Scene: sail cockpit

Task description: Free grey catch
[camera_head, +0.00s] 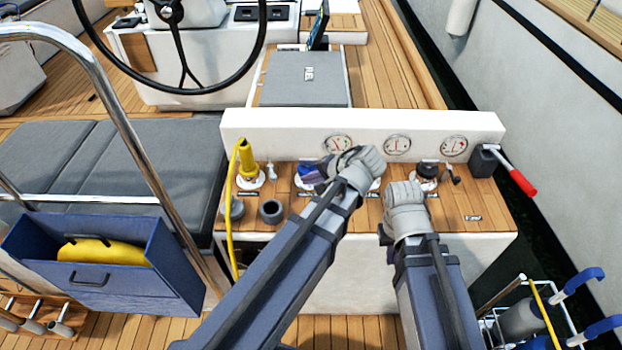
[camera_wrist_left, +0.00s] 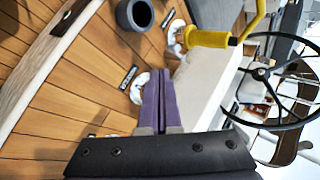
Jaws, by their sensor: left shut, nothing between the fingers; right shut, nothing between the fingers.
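My left gripper (camera_head: 308,173) reaches over the wooden control panel (camera_head: 335,222), its purple fingers pointing left in the head view. In the left wrist view its fingers (camera_wrist_left: 157,80) are pressed together and empty, close to a small white round base (camera_wrist_left: 138,86) on the panel that they partly cover. I cannot pick out a grey catch with certainty; a part there may be hidden by the fingers. My right gripper (camera_head: 403,188) is shut over the panel's right half, its fingertips mostly hidden by its own body.
A yellow crank handle (camera_head: 247,160) stands at the panel's left, above a grey cup (camera_head: 270,211). A black knob (camera_head: 427,170) and a red-handled lever (camera_head: 517,177) are at the right. Behind stands a white gauge ledge (camera_head: 290,128); a blue bin (camera_head: 110,285) is at the left.

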